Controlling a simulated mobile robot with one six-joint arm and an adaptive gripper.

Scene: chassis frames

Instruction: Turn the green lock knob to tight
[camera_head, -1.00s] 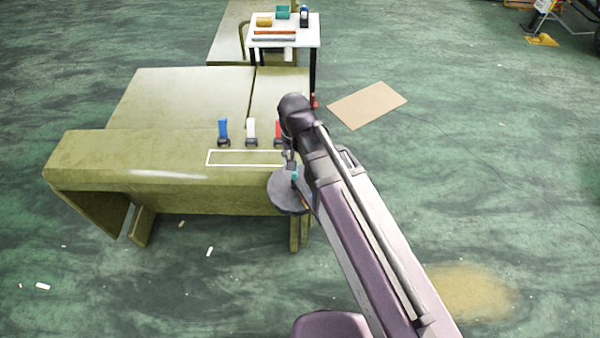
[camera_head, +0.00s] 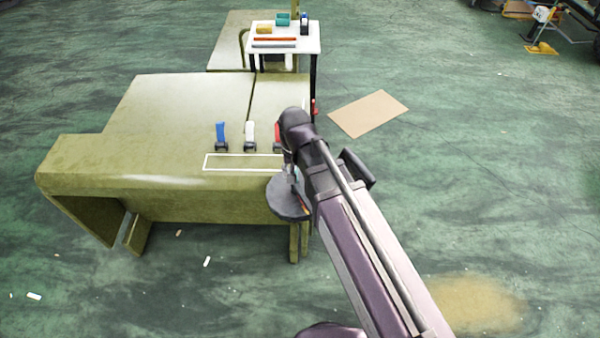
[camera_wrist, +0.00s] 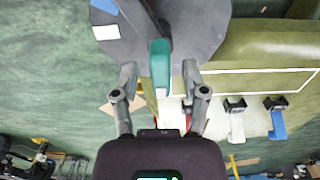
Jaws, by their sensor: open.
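The green lock knob (camera_wrist: 160,68) is a teal bar standing over a round dark grey disc (camera_wrist: 205,25) in the wrist view. My gripper (camera_wrist: 160,76) is open, with one finger on each side of the green knob and a gap on both sides. In the head view the disc (camera_head: 287,205) sits at the front right corner of the olive chassis frame (camera_head: 150,190). My arm and wrist largely hide the green knob there. The wrist view does not show clearly how deep the fingers reach along the knob.
Blue (camera_head: 221,132), white (camera_head: 250,132) and red (camera_head: 278,132) levers stand on the frame behind a white outlined rectangle (camera_head: 240,169). A white table (camera_head: 310,40) with small items stands behind. A cardboard sheet (camera_head: 368,113) lies on the open green floor.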

